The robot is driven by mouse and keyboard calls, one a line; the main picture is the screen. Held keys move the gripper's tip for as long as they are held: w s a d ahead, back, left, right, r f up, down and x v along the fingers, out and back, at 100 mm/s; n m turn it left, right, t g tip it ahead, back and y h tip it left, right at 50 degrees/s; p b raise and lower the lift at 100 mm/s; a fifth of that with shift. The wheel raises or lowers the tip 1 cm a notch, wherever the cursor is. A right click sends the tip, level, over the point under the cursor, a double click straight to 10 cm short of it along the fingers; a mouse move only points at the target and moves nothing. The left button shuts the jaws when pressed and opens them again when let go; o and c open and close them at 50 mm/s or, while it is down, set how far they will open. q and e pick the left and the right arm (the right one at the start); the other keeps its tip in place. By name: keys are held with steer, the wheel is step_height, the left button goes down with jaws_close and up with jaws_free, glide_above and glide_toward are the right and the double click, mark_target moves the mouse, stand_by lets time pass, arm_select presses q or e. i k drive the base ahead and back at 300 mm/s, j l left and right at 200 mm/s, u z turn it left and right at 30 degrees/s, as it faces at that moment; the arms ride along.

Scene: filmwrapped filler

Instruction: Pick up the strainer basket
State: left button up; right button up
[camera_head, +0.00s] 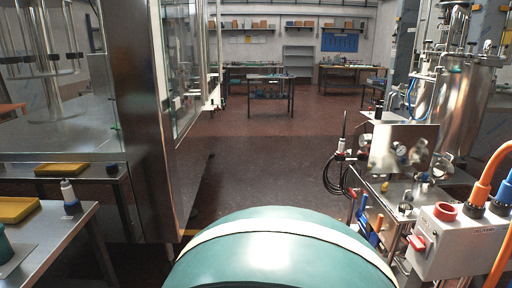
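I cannot make out a strainer basket for certain in the head view. Small metal fittings (405,208) lie on the steel cart (378,182) at the right, too small to tell apart. Neither of my grippers is in view.
A glass-walled steel machine (142,130) fills the left. A steel table (60,235) with a yellow tray (16,209) and a white-topped bottle (69,196) stands before it. A grey control box (452,240) with orange cables and steel vessels (470,105) are at the right. The middle floor (270,165) is clear.

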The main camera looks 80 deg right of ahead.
mark_target(425, 178)
steer(key=z, duration=3.25)
